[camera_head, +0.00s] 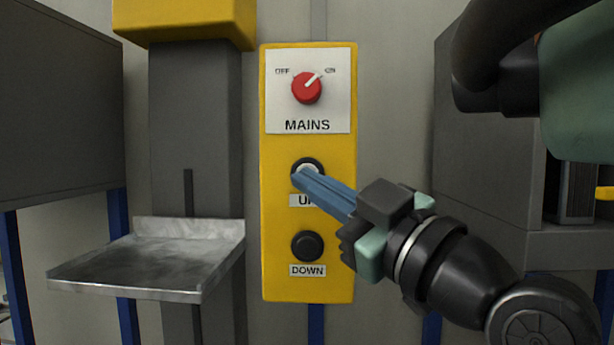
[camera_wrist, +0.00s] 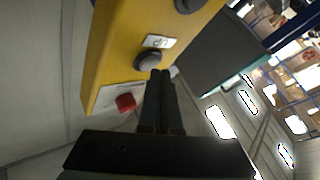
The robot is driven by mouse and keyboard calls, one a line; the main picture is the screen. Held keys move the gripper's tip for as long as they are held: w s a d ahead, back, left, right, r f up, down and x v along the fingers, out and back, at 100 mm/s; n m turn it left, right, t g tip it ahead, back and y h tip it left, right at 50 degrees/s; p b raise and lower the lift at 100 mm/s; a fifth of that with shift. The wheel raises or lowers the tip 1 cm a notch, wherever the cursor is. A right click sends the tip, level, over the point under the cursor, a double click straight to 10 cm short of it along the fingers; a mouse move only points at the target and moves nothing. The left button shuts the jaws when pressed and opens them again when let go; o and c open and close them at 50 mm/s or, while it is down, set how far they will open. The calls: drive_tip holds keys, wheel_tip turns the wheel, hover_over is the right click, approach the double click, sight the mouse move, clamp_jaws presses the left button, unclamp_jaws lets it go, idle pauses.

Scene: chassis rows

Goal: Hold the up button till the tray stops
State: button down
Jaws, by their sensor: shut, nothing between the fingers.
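The yellow control panel (camera_head: 336,225) stands upright in the middle of the head view. Its up button (camera_head: 309,163) has a dark ring and a pale centre, partly hidden by my fingertips. My gripper (camera_head: 303,177) is shut and empty, its blue-looking fingers reaching from the lower right to the up button. In the wrist view the fingertips (camera_wrist: 160,74) overlap the lower edge of the up button (camera_wrist: 149,59); whether they press it in I cannot tell. The metal tray (camera_head: 140,262) sits low on the dark column, left of the panel.
The red mains knob (camera_head: 306,89) points toward ON. The black down button (camera_head: 307,246) is below the up button, clear of my fingers. A dark column (camera_head: 195,110) with a slot and yellow top rises behind the tray. Grey cabinets stand left (camera_head: 60,110) and right (camera_head: 480,150).

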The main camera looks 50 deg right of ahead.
drive_tip(key=shift+s+a, duration=0.25)
drive_tip(key=shift+a, duration=0.05)
drive_tip(key=shift+s+a+b, duration=0.3)
drive_tip(key=shift+s+a, duration=1.3)
drive_tip(key=shift+a, duration=0.3)
drive_tip(key=w+a+m+t+y+b, duration=0.1)
drive_tip(key=w+a+t, duration=0.15)
drive_tip(key=a, duration=0.35)
drive_tip(key=w+a+m+t, duration=0.1)
drive_tip(key=w+a, duration=0.2)
drive_tip(key=a, duration=0.4)
drive_tip(key=s+a+r+m+t+y+b, duration=0.1)
drive_tip(key=s+a+m+t, duration=0.1)
drive_tip(key=a, duration=1.1)
drive_tip(key=shift+s+r+t, duration=0.35)
drive_tip(key=shift+s+r, duration=0.05)
drive_tip(key=shift+s, duration=0.2)
drive_tip(key=shift+d, duration=0.15)
